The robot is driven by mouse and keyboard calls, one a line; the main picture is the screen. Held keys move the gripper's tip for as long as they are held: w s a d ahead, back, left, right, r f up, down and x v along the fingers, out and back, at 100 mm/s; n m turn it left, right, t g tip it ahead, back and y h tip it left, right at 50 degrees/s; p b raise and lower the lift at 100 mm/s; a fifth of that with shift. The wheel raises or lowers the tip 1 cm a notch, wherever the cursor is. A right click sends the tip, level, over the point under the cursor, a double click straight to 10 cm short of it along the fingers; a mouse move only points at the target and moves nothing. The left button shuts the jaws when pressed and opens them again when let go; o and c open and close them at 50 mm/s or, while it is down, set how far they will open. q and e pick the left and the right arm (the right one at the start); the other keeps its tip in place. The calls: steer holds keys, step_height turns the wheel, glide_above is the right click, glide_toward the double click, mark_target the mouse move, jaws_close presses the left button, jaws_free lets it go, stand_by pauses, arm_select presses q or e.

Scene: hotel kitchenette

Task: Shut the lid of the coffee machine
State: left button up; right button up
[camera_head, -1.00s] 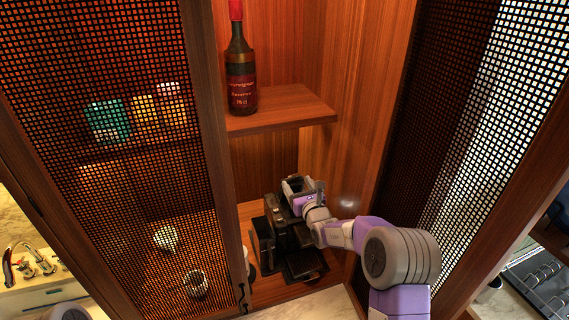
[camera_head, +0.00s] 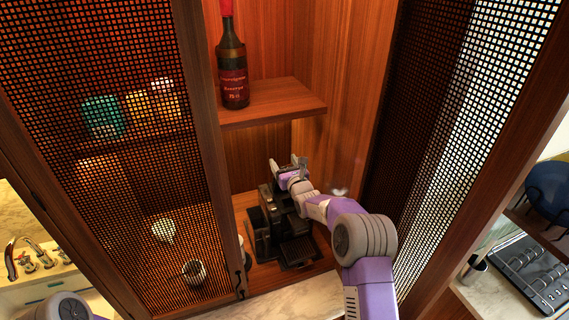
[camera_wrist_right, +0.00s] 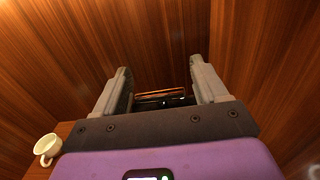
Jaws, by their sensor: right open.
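The black coffee machine (camera_head: 268,206) stands on the cabinet floor below the shelf, with its drip tray (camera_head: 298,252) at the front. My right gripper (camera_head: 287,161) is at the top rear of the machine, with its fingers open and pointing toward the back of the cabinet. I cannot make out the lid or its angle; my gripper and wrist cover the machine's top. In the right wrist view the open fingers (camera_wrist_right: 160,88) have a thin dark, orange-lit edge between them, which I cannot identify. My left gripper is out of view.
A wine bottle (camera_head: 232,72) stands on the wooden shelf (camera_head: 275,103) above. Mesh doors (camera_head: 110,110) flank the opening. A white cup (camera_wrist_right: 47,147) sits left in the wrist view. The cabinet's right wall is close to my right arm.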

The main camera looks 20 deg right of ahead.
steer(key=shift+s, duration=0.1)
steer(key=c, duration=0.4)
jaws_close()
steer(key=s+f+t+b, duration=0.3)
steer(key=s+t+b, duration=0.4)
steer(key=b, duration=1.5)
steer(key=shift+s+d+f+b, duration=0.15)
steer(key=shift+s+f+b, duration=0.05)
steer(key=shift+s+b, duration=0.1)
steer(key=shift+o, duration=2)
jaws_free()
steer(key=shift+s, duration=0.1)
